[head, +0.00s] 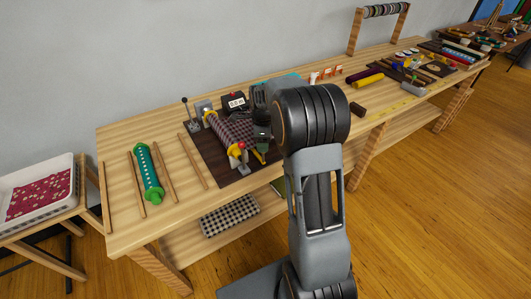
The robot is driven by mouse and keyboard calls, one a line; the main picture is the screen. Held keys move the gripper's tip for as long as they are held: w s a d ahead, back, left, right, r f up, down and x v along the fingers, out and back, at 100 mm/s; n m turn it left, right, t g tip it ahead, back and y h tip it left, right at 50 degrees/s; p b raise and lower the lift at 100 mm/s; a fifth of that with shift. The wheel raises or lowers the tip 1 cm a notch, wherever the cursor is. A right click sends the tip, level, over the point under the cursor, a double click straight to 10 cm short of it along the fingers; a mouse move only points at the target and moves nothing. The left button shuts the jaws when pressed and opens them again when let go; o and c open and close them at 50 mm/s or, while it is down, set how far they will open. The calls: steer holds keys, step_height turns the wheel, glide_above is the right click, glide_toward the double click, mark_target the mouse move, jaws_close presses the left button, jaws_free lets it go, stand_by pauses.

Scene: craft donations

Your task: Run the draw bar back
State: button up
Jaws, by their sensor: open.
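A dark board (209,163) lies on the wooden workbench, left of my arm. It carries a checked roll or cloth (234,128), a black-knobbed lever (187,116), a black box with a white label (235,101), and a grey stand with yellow and red knobs (241,157). I cannot tell for certain which part is the draw bar. My gripper (262,143) is over the right side of this board, close to the checked material. It is open and small in view; contact is unclear. My arm hides the area to its right.
A green roller (149,174) and several thin wooden strips lie at the bench's left. A white tray (19,185) stands on a side stand. Several craft items, including a yellow roll (368,81), lie farther right. A checked folded cloth (230,216) is on the lower shelf.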

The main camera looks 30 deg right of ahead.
steer(key=shift+f, duration=3.1)
jaws_close()
